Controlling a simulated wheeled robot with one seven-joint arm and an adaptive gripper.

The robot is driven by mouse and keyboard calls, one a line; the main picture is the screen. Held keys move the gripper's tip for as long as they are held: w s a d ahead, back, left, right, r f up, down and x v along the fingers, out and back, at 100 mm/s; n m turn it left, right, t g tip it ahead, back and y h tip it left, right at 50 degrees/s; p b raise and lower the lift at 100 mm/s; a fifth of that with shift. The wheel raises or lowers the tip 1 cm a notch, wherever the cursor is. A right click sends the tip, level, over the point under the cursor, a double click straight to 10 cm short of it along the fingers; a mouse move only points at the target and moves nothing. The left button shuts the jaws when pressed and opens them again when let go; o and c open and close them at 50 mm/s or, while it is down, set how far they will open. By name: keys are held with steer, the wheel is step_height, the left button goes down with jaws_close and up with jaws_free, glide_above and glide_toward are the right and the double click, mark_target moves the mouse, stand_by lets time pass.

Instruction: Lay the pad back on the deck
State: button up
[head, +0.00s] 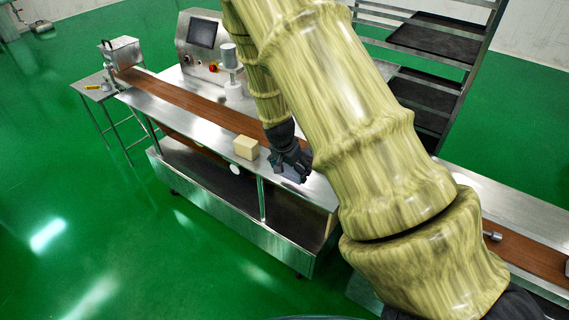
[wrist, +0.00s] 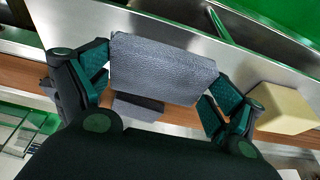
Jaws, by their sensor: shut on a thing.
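The pad is a grey, textured, roughly rectangular piece (wrist: 163,68), held between the two green-padded fingers of my gripper (wrist: 163,85) in the wrist view. My gripper is shut on it, one finger at each end. In the head view my dark gripper (head: 289,158) hangs over the machine's front edge, and a small greyish part of the pad (head: 292,175) shows under it. The deck is the bare steel strip (head: 190,125) in front of the brown belt. I cannot tell whether the pad touches the deck.
A cream block (head: 246,147) sits on the deck just left of my gripper; it is close beside the right finger in the wrist view (wrist: 283,109). The brown belt (head: 190,100) runs behind. A control box (head: 200,45) stands at the back. The deck further left is clear.

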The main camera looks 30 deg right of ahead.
mark_target(285, 166)
steer(key=w, duration=0.2)
steer(key=w+d+p, duration=0.1)
steer(key=w, duration=0.1)
steer(key=shift+w+f, duration=0.2)
steer(key=shift+w, duration=0.05)
steer(key=shift+w+f, duration=0.15)
steer(key=shift+w, duration=0.1)
steer(key=shift+f+p, duration=0.8)
steer(key=shift+f, duration=0.85)
steer(key=shift+f, duration=0.15)
steer(key=o, duration=0.6)
steer(key=shift+o, duration=0.2)
steer(key=shift+r, duration=0.25)
